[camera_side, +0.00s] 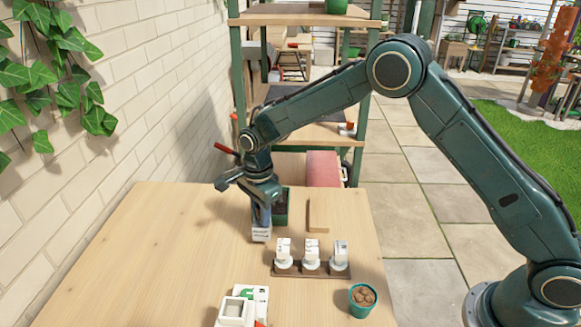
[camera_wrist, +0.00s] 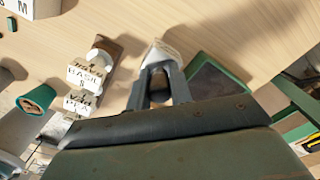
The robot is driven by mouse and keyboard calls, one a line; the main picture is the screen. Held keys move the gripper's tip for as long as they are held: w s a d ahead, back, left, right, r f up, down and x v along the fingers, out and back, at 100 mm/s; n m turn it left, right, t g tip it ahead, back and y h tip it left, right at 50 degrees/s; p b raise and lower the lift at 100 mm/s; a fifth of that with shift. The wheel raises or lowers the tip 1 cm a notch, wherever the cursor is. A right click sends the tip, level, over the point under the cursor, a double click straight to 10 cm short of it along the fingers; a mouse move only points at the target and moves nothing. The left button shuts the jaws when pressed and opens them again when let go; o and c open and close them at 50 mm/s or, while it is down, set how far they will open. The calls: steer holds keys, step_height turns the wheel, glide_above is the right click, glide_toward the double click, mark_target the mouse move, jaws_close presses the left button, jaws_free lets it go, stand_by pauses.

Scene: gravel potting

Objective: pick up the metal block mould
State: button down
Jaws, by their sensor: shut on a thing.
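My gripper (camera_side: 262,212) points down over the table and is shut on a small pale block with dark marking, which I take for the metal block mould (camera_side: 261,234). The block is upright below the fingers. In the wrist view, the mould (camera_wrist: 161,51) shows at the tips of my gripper (camera_wrist: 156,78), partly hidden by the fingers. I cannot tell whether its underside touches the table. A dark green tray (camera_side: 283,204) is just behind and right of the gripper, partly hidden by it.
A dark rack (camera_side: 296,272) with white labelled pieces stands in front and to the right. A green pot of soil (camera_side: 363,300) is near the front edge. A wooden piece (camera_side: 318,215) lies behind the rack. A white box (camera_side: 235,312) is at front. The table's left is clear.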

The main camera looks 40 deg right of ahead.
step_height(320, 180, up, 17)
stand_by(0.4)
steer(key=shift+r, duration=0.1)
steer(key=c, duration=1.8)
jaws_free()
steer(key=shift+c, duration=1.4)
steer(key=w+d+f, duration=0.8)
steer(key=d+f, duration=0.1)
steer(key=f, duration=0.3)
steer(key=shift+d, duration=0.3)
